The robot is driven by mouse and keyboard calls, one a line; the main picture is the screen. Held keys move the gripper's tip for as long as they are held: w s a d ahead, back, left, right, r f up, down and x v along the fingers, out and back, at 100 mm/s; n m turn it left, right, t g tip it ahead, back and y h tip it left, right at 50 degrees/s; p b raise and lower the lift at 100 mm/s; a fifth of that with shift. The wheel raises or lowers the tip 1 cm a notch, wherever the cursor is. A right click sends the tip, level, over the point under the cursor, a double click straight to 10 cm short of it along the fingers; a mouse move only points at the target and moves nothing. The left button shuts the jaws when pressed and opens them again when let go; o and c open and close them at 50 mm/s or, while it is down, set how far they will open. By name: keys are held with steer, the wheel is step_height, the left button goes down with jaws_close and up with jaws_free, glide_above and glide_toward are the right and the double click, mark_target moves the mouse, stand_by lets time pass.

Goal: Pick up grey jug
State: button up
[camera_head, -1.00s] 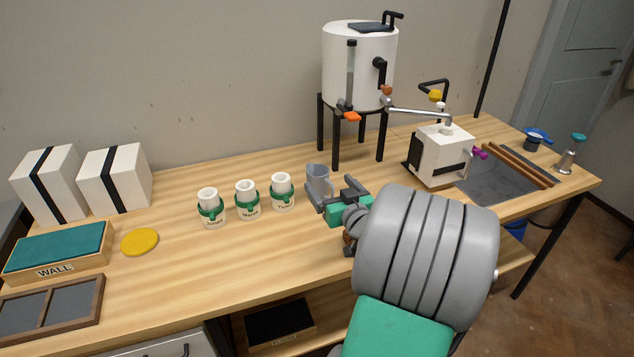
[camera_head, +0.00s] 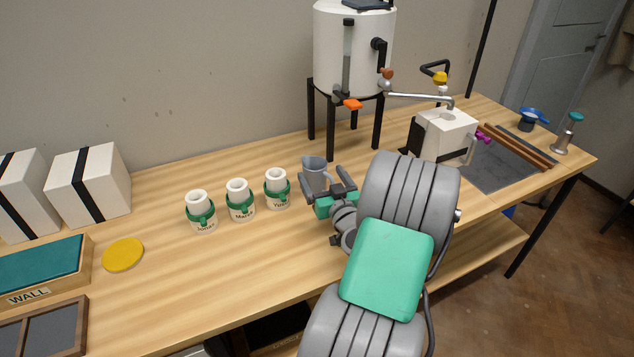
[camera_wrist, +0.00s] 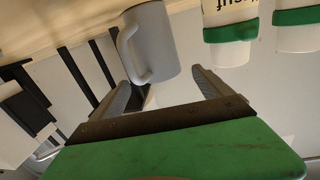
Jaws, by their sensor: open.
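The grey jug (camera_head: 314,172) stands upright on the wooden table, just right of a row of white cups. In the wrist view the jug (camera_wrist: 153,45) shows its body and its handle, the handle on the left side. My gripper (camera_head: 324,186) is open at the near side of the jug, and its fingers point toward it. In the wrist view the two fingertips of my gripper (camera_wrist: 157,82) lie apart, with the jug ahead and roughly between them. I cannot tell whether a finger touches the jug.
Three labelled white cups with green bands (camera_head: 239,203) stand left of the jug. A white tank on black legs (camera_head: 350,50) stands behind it. A white box-shaped machine (camera_head: 445,137) is to the right.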

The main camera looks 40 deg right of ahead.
mark_target(311, 158)
steer(key=p+x, duration=0.1)
steer(key=x, duration=0.5)
steer(key=shift+a+p, duration=0.1)
steer(key=shift+p, duration=0.25)
jaws_close()
stand_by(0.5)
